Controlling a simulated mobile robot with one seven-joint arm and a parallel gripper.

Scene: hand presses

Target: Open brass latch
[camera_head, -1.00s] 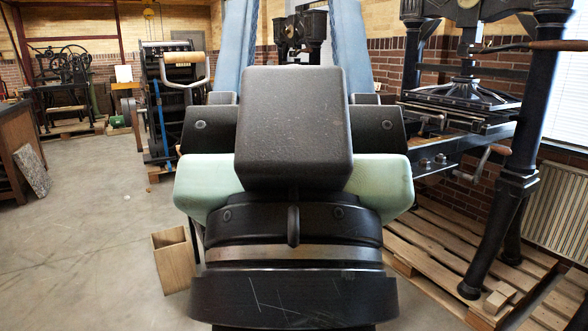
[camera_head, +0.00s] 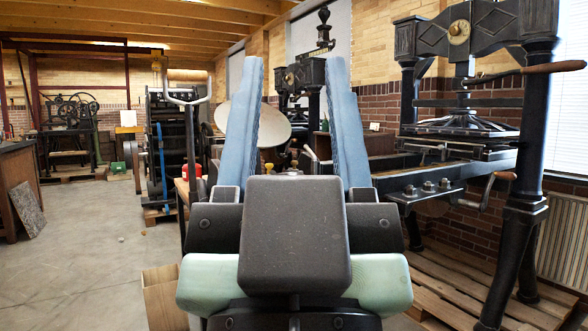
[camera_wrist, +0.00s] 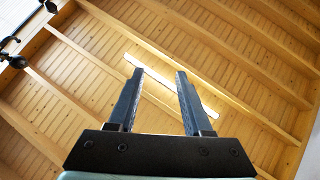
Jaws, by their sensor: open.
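No brass latch can be made out in either view. My gripper (camera_head: 296,62) stands upright in the middle of the head view, its two blue-grey fingers spread apart with nothing held between them. In the wrist view my gripper (camera_wrist: 160,72) is also open and points up toward the ceiling. A black hand press (camera_head: 468,125) with a round brass-coloured boss (camera_head: 459,31) stands to the right of my gripper. Another dark press (camera_head: 303,78) stands behind and is partly hidden by the fingers.
The right press stands on wooden pallets (camera_head: 465,295). Its wooden-handled bar (camera_head: 553,67) reaches to the right. A pale round disc (camera_head: 272,120) shows between my fingers. An open wooden box (camera_head: 163,297) is at lower left. The concrete floor (camera_head: 85,265) at left is mostly clear.

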